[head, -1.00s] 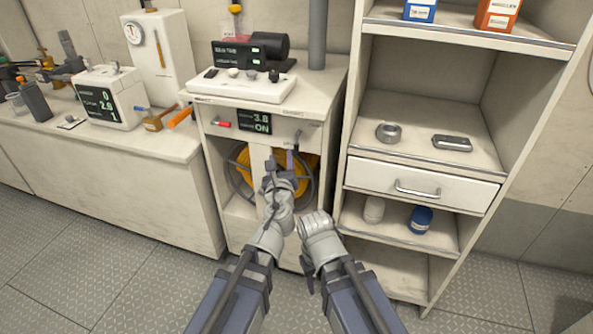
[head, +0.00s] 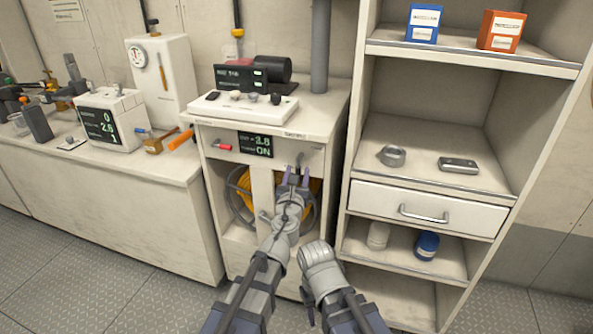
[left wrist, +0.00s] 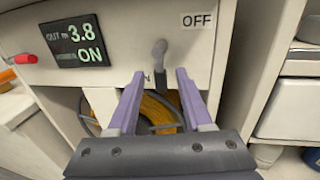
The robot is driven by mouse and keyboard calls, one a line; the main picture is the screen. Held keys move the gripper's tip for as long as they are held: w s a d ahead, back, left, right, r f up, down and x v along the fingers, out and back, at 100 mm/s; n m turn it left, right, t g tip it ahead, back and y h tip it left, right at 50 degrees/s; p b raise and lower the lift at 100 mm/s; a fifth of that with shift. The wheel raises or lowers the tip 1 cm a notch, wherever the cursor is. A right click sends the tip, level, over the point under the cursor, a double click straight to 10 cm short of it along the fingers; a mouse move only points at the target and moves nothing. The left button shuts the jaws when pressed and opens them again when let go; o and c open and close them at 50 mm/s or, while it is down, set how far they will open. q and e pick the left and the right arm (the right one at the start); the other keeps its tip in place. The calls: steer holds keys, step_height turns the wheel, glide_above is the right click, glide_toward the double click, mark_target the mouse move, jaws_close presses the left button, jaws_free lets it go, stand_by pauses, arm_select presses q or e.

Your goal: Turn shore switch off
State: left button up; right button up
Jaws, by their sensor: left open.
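The shore switch is a small grey lever (left wrist: 159,50) on the white cabinet front, in the left wrist view just below and left of the OFF label (left wrist: 197,20). In the head view the lever (head: 299,160) stands at the panel's right side. The display (left wrist: 75,41) to its left reads 3.8 and ON. My left gripper (left wrist: 168,80) is open, its two purple fingers below the lever and either side of it, with nothing between them that I can see held. It also shows in the head view (head: 294,175). My right arm's end (head: 318,258) is low, its fingers not clearly visible.
A red handle (head: 222,147) sits left of the display. A yellow coil (head: 243,190) lies in the cabinet's opening below the panel. A shelf unit with a drawer (head: 428,207) stands close on the right. A white console (head: 243,107) tops the cabinet.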

arm_select(q)
steer(key=shift+w+d, duration=0.1)
steer(key=shift+w, duration=0.65)
steer(key=shift+c, duration=0.3)
jaws_close()
